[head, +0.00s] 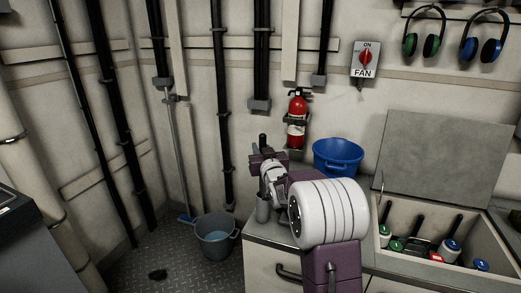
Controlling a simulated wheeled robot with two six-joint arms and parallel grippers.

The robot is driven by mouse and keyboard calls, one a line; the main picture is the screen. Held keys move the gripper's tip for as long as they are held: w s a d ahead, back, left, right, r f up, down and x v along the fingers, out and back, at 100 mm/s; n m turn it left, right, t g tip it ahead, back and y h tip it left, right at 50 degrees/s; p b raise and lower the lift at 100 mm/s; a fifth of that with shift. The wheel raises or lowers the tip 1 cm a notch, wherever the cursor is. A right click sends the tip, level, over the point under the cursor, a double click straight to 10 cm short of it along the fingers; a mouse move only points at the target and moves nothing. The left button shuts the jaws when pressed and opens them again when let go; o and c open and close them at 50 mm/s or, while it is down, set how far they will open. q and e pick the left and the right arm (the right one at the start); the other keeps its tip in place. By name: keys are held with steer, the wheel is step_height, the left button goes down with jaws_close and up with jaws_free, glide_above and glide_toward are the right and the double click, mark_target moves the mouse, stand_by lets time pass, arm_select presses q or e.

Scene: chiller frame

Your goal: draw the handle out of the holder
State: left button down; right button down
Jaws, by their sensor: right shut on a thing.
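My right gripper (266,158) is shut on the handle, whose dark top end (263,139) sticks up above the fingers. The handle stands roughly upright. A grey cup-like holder (262,209) stands on the counter at its left end, directly below the gripper. My wrist and arm cover part of the handle and the holder's right side, so I cannot tell how deep the handle's lower end sits in the holder. My left gripper is not in view.
A blue bowl (338,155) stands on the counter behind my arm. A fire extinguisher (297,122) hangs on the wall. An open chest (444,222) with bottles is at right. A grey bucket (216,241) and a mop pole (180,150) are at left. Air above the holder is fairly clear.

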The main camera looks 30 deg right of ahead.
step_height(320, 180, up, 3)
steer(key=shift+r+p, duration=0.1)
steer(key=shift+p, duration=0.95)
step_height(320, 180, up, 7)
steer(key=p, duration=0.4)
steer(key=shift+p, duration=0.35)
